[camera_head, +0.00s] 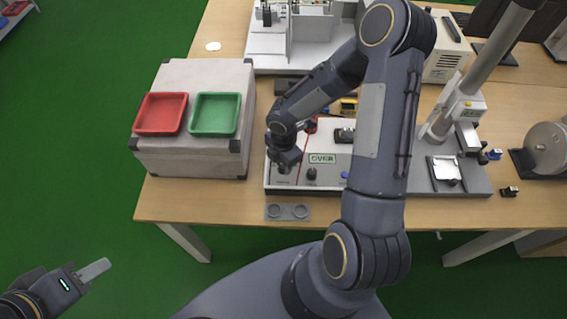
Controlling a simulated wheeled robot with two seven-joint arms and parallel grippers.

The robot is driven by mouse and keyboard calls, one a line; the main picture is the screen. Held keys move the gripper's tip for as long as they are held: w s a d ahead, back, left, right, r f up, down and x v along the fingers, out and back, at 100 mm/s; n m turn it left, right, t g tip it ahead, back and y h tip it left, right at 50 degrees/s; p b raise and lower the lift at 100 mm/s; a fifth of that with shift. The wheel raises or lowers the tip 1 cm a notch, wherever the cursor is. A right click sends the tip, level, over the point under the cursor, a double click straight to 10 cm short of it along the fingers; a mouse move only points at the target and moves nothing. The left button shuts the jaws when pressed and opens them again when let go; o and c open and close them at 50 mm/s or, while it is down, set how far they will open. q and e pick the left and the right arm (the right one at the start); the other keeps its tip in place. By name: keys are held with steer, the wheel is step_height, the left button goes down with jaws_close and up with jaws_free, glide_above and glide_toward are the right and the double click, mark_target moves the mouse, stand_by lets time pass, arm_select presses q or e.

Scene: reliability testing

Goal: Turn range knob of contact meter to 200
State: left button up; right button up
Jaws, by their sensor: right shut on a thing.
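The contact meter (330,184) is a white box on the wooden table, and its display (322,159) reads "OVER". My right arm reaches over it from the front. My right gripper (284,168) points down at the left part of the meter's panel and is shut on a knob there, apparently the range knob. The gripper hides most of that knob, and its setting cannot be read. A second black knob (311,173) and a blue button (345,174) sit to the right. My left gripper (95,270) is above the green floor, away from the table; its finger opening is unclear.
A grey case with a red tray (160,113) and a green tray (215,114) stands left of the meter. A grey plate with two round recesses (288,211) lies in front. A test stand (455,172) is at the right. My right arm hides part of the table.

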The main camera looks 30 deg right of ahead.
steer(key=m+b, duration=0.5)
steer(key=m, duration=0.1)
steer(key=shift+f, duration=0.2)
steer(key=shift+r+m+b, duration=0.15)
steer(key=shift+m+b, duration=1.4)
steer(key=shift+m, duration=0.75)
steer(key=o, duration=1)
step_height(320, 180, up, 8)
steer(key=shift+f, duration=0.1)
